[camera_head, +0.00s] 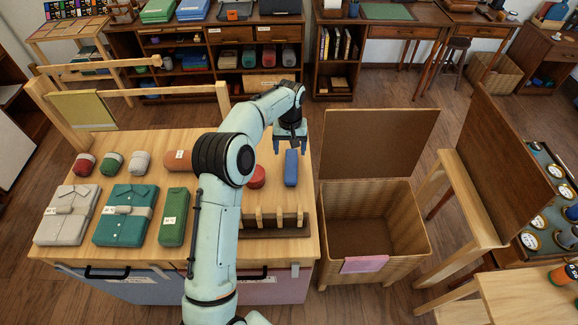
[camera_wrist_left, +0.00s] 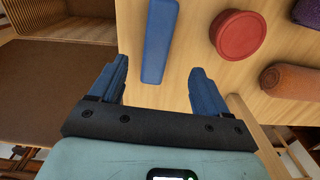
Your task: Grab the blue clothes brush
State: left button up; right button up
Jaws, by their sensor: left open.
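The blue clothes brush (camera_head: 291,168) lies on the wooden table near its right edge in the head view. It also shows as a long blue bar (camera_wrist_left: 159,42) in the left wrist view, ahead of my fingers. My left gripper (camera_head: 290,148) is open and empty, just beyond the brush's far end. In the left wrist view the open fingers (camera_wrist_left: 157,88) stand to either side of the brush's near end, with clear gaps. Whether they are above or level with it I cannot tell. My right gripper is not in view.
A round red tin (camera_head: 257,177) lies left of the brush, partly behind my arm. Folded shirts (camera_head: 125,214) and rolled items fill the table's left. A wooden rack (camera_head: 275,226) stands at the front. An open wicker hamper (camera_head: 372,230) stands right of the table.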

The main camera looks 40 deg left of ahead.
pick_arm(q)
send_over(291, 166)
jog(key=f, duration=0.4)
jog(key=shift+s+f, duration=0.25)
jog(key=shift+f, duration=0.15)
jog(key=shift+w+f, duration=0.15)
jog(key=shift+f, duration=1.3)
jog(key=shift+w+f, duration=0.1)
jog(key=shift+f, duration=1.35)
jog(key=c, duration=1.1)
